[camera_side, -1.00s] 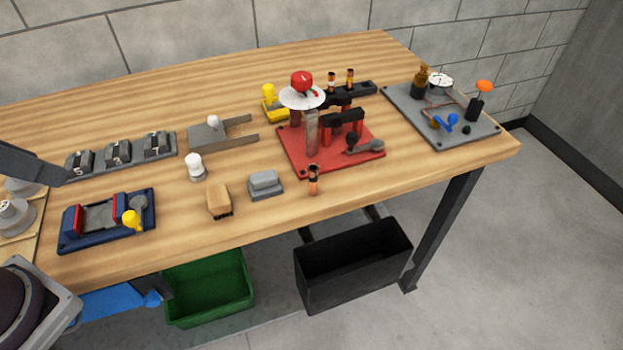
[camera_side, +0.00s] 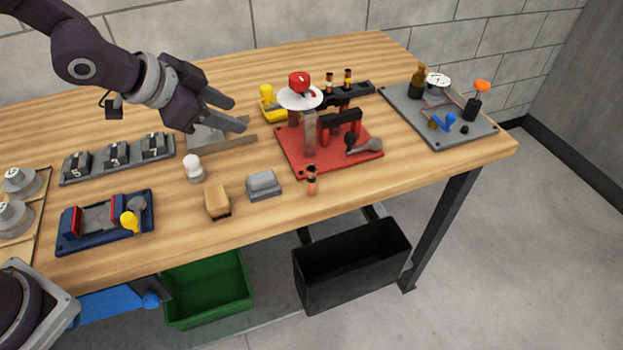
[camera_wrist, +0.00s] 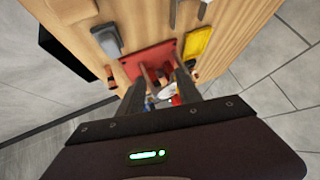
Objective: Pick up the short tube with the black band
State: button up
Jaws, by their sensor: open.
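A short copper tube (camera_side: 312,181) with a dark band near its top stands upright near the table's front edge, in front of the red base plate. It also shows small in the wrist view (camera_wrist: 110,76). Two more copper tubes, one (camera_side: 329,83) beside the other (camera_side: 348,78), stand in a black rack (camera_side: 362,91) behind the red plate; they also have dark parts. My gripper (camera_side: 230,113) is open and empty, above the grey forked fixture, left of and well away from the front tube. Its two fingers also show in the wrist view (camera_wrist: 160,84).
The red plate (camera_side: 365,158) carries a stand with a white disc (camera_side: 300,97). A grey block (camera_side: 264,186) and a tan brush (camera_side: 217,203) lie left of the front tube. The tabletop right of the tube is clear.

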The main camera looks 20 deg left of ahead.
aim_at(311, 181)
jog(key=d+f+m+h, duration=0.1)
jog(key=d+f+h, duration=0.1)
jog(key=d, duration=0.1)
jog(key=d+f+g+h, duration=0.1)
jog(key=d+f+h, duration=0.1)
jog(key=d+f, duration=0.1)
jog(key=d+f+m+h, duration=0.1)
jog(key=d+f+h, duration=0.1)
jog(key=d, duration=0.3)
jog(key=shift+w+d+f+m+h, duration=0.2)
jog(key=shift+w+f+m+h, duration=0.15)
jog(key=shift+h, duration=0.15)
jog(key=x, duration=0.7)
jog(key=shift+s+d+f, duration=0.1)
jog(key=shift+s+d, duration=0.15)
jog(key=shift+s, duration=0.15)
grip_shut()
